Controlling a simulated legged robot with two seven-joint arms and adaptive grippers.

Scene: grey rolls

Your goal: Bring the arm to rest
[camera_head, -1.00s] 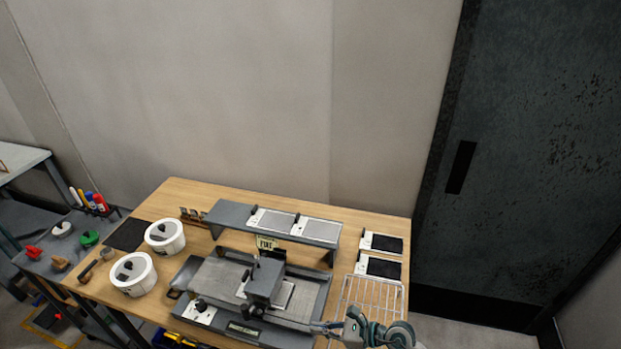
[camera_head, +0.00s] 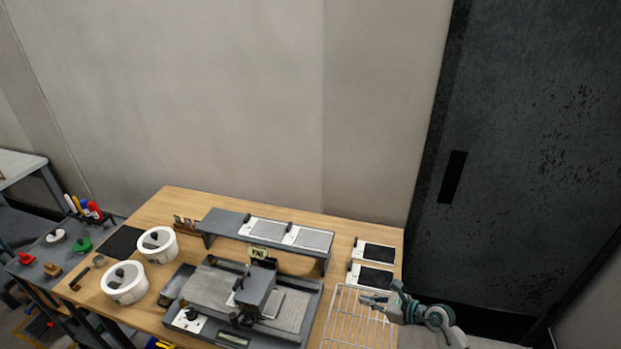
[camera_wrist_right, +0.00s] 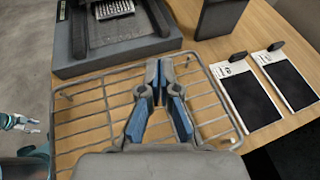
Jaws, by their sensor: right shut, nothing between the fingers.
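My right gripper (camera_head: 372,299) is over the wire rack at the right front of the wooden table in the head view. In the right wrist view its blue-grey fingers (camera_wrist_right: 159,72) are together with nothing between them, above the rack's bars. My right arm comes in from the lower right. My left gripper is not in the head view; a teal and white robot part shows at the left edge of the right wrist view.
The wire rack (camera_head: 334,331) lies beside the grey press-like machine (camera_head: 205,290). Two black-and-white plates (camera_head: 375,252) lie behind the rack. A grey raised shelf (camera_head: 222,222) and two white pots (camera_head: 125,283) stand further left. A dark door (camera_head: 520,150) is at the right.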

